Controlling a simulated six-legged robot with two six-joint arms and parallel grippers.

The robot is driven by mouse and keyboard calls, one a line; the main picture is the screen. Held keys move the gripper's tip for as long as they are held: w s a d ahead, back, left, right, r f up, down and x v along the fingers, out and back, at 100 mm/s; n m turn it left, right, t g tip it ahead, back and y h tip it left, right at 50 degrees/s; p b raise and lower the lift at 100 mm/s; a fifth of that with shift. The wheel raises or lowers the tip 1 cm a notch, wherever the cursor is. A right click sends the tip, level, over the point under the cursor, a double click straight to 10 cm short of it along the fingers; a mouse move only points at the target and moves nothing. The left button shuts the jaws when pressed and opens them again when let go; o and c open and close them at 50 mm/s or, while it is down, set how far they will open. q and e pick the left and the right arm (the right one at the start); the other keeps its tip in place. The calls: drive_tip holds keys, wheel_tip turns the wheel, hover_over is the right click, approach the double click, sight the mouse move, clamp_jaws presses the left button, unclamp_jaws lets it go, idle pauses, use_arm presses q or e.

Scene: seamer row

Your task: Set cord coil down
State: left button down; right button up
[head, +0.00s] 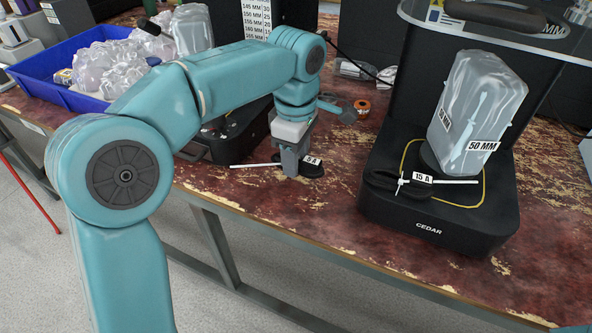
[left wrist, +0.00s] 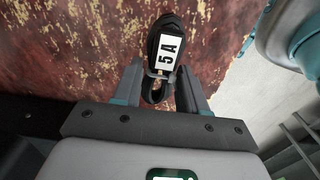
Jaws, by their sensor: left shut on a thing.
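My left gripper (head: 291,168) points down at the worn red table top, left of the machine marked CEDAR. It is shut on a black cord coil (head: 313,170) with a white tag reading 5 A and a white tie. In the left wrist view the coil (left wrist: 162,40) lies between the two fingers, its tag facing the camera. The coil is at or very near the table top; I cannot tell whether it touches. My right gripper is not in view.
A second black coil (head: 396,184), tagged 15 A, lies on the CEDAR machine's base (head: 428,228) beside a clear block marked 50 MM (head: 474,115). A blue bin (head: 40,75) of clear bags stands back left. An orange roll (head: 362,107) lies behind. The table's front edge is close.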

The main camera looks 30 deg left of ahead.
use_arm(q)
drive_tip(key=shift+f+b, duration=0.35)
drive_tip(key=shift+f, duration=1.1)
drive_tip(key=shift+f, duration=0.2)
drive_tip(key=c, duration=0.6)
unclamp_jaws()
wheel_tip(320, 180, up, 12)
drive_tip(key=p, duration=0.5)
drive_tip(key=shift+w+f, duration=0.1)
drive_tip(key=shift+f, duration=0.1)
drive_tip(key=shift+r, duration=0.4)
drive_tip(key=shift+s, duration=0.2)
